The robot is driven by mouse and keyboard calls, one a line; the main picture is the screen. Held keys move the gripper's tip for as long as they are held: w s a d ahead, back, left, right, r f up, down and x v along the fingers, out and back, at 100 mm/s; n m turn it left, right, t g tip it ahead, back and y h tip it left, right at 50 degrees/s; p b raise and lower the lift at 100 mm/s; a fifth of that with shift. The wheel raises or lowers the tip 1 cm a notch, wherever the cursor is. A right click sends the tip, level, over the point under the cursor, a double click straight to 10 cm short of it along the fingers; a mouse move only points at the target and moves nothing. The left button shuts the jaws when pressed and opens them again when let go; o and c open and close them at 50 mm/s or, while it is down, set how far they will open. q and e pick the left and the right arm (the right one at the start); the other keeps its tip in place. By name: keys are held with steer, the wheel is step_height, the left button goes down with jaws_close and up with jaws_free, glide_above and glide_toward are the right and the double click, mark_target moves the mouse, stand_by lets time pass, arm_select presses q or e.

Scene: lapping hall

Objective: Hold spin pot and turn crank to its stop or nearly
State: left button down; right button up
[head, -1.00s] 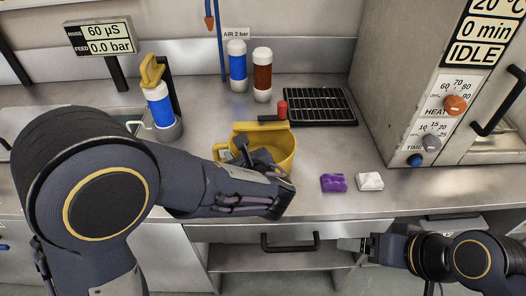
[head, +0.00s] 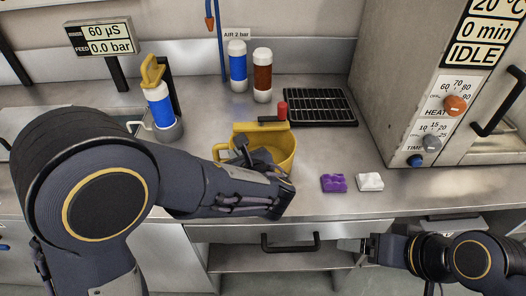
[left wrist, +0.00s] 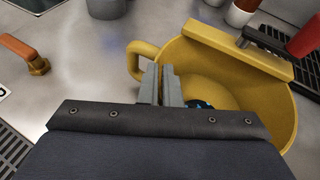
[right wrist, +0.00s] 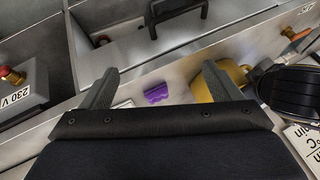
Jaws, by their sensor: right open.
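The spin pot (head: 281,153) is a yellow pot with a side handle and a yellow bar across its top. It stands on the steel counter and shows large in the left wrist view (left wrist: 283,112). Its crank (head: 268,119) is a black arm with an upright red knob (head: 282,109), pointing right along the bar's far end. My left gripper (left wrist: 162,80) is at the pot's handle side, its fingers nearly together at the rim near the handle; the exact contact is hidden. My right gripper (right wrist: 158,85) is open and empty, low before the counter's front edge.
A purple cloth (head: 333,183) and a white cloth (head: 369,181) lie right of the pot. A black grate (head: 312,106) lies behind. Blue (head: 237,68) and brown (head: 262,75) bottles stand at the back. A heater cabinet (head: 400,80) bounds the right.

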stand_by(0.3)
